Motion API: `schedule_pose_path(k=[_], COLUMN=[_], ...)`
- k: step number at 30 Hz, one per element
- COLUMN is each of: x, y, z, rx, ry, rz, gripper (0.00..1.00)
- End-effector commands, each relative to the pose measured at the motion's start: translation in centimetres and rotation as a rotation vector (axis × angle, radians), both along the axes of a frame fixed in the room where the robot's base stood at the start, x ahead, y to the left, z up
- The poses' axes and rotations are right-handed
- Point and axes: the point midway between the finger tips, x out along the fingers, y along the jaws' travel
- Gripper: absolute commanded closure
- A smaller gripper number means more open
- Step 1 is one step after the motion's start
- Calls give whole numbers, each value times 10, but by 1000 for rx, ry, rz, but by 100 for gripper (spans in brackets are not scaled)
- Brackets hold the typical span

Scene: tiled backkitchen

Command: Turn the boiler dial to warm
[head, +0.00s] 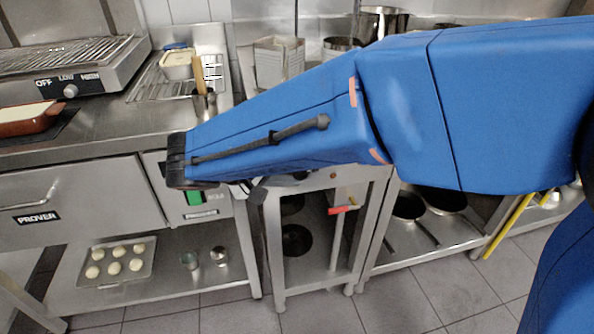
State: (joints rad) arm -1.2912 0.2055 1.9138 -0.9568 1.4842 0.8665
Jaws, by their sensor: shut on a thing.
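My blue arm reaches in from the right and covers the upper part of the panel.
A brown dish (30,118) sits in front. A tray of dough balls (117,262) and two metal cups are on the lower shelf. Pans lie low at right.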

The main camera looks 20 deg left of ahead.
Motion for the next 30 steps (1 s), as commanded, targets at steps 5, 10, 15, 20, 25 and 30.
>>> schedule_pose_path(k=[5,10,15,20,25,30], x=[-1,-1,-1,-1,-1,-1], y=[1,1,1,1,1,1], z=[-2,-3,-3,-3,-3,-3], rx=[-76,-118,-135,-139,-138,-137], ry=[-45,-70,-82,-83,-83,-83], rz=[2,0,-1,0,0,-1], gripper=[90,90,90,90,90,49])
